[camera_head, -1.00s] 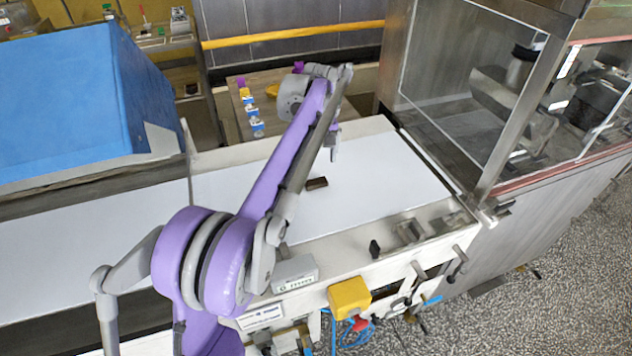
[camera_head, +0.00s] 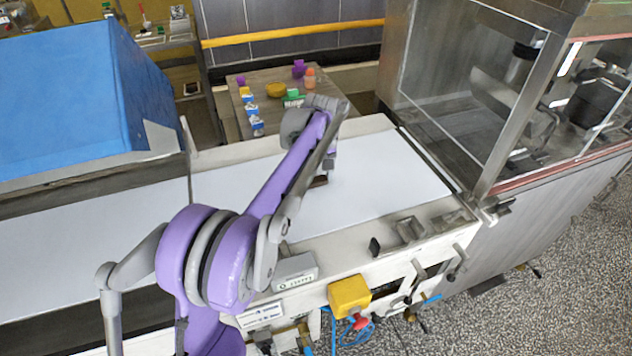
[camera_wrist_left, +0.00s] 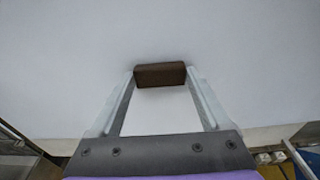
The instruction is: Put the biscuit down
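The biscuit (camera_head: 320,182) is a small dark brown block on or just above the white belt surface (camera_head: 400,185). In the left wrist view the biscuit (camera_wrist_left: 160,75) sits between my two left fingertips, lengthwise across, with no clear gap at either end. My left gripper (camera_head: 326,174) is down at the biscuit, its fingers partly hidden by the arm in the head view. In the wrist view the left gripper (camera_wrist_left: 161,78) looks shut on the biscuit's ends. Whether the biscuit rests on the belt is hard to tell. My right gripper is not in view.
A blue hopper (camera_head: 75,90) stands at the left. A glass-sided steel machine (camera_head: 480,90) stands at the right end. A small table (camera_head: 240,115) with several little items is behind the belt. A yellow box (camera_head: 349,297) is on the front side. The belt around the biscuit is clear.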

